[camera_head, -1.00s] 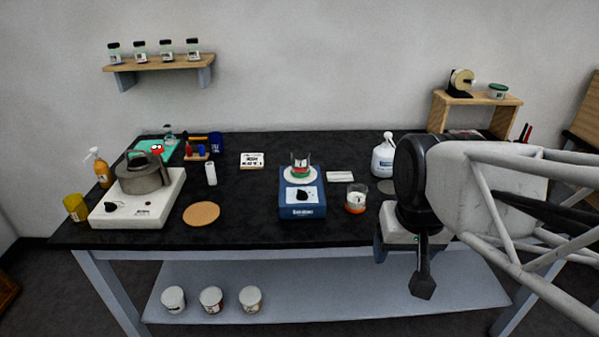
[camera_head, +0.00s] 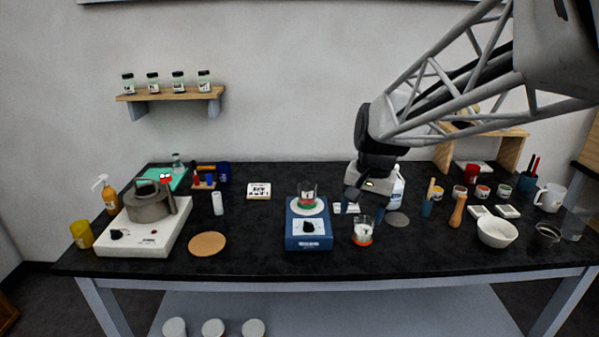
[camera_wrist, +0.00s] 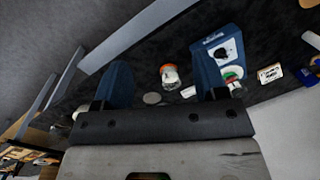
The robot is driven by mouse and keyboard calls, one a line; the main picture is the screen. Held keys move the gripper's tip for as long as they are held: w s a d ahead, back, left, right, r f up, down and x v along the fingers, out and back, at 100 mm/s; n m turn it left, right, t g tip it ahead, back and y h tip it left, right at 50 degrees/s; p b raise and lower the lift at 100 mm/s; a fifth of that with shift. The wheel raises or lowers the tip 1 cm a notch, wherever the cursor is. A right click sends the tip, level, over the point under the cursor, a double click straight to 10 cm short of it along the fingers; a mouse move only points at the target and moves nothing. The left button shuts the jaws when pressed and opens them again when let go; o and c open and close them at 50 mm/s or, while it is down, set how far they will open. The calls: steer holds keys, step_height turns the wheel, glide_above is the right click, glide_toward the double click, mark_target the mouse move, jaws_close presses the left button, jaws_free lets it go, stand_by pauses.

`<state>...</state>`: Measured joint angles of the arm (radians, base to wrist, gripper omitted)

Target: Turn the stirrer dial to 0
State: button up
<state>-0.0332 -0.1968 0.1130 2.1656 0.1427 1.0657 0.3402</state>
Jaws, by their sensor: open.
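The stirrer (camera_head: 308,233) is a blue box in the middle of the black table, with a black dial (camera_head: 309,227) on its white front panel. A beaker with green and red in it (camera_head: 307,194) stands on its round white top plate. The stirrer also shows in the wrist view (camera_wrist: 217,50), with its dial (camera_wrist: 220,53) facing the camera. My gripper (camera_head: 364,208) is above the table to the right of the stirrer, apart from it. Its two blue fingers are spread and empty in the wrist view (camera_wrist: 163,85). The dial's number marks are too small to read.
A white bottle (camera_head: 398,187) is behind my gripper. A hotplate (camera_head: 160,237) with a grey pot stands at left. A cork mat (camera_head: 207,244) lies between it and the stirrer.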

steer(key=w+a+f+m+g+y, duration=0.1)
steer(key=w+a+f, duration=0.15)
steer(key=w, duration=0.45)
steer(key=w+a+f+m+g, duration=0.1)
steer(key=w+f, duration=0.2)
steer(key=w, duration=0.4)
steer(key=m+g, duration=0.1)
steer(key=m, duration=0.2)
glide_toward(309, 226)
steer(key=shift+w+d+f+y, duration=0.2)
steer(key=shift+w+f+y, duration=0.15)
steer(key=shift+w+y, duration=0.1)
steer(key=shift+f, duration=0.1)
steer(key=shift+x, duration=3.9)
steer(key=shift+s, duration=0.1)
steer(key=c, duration=0.9)
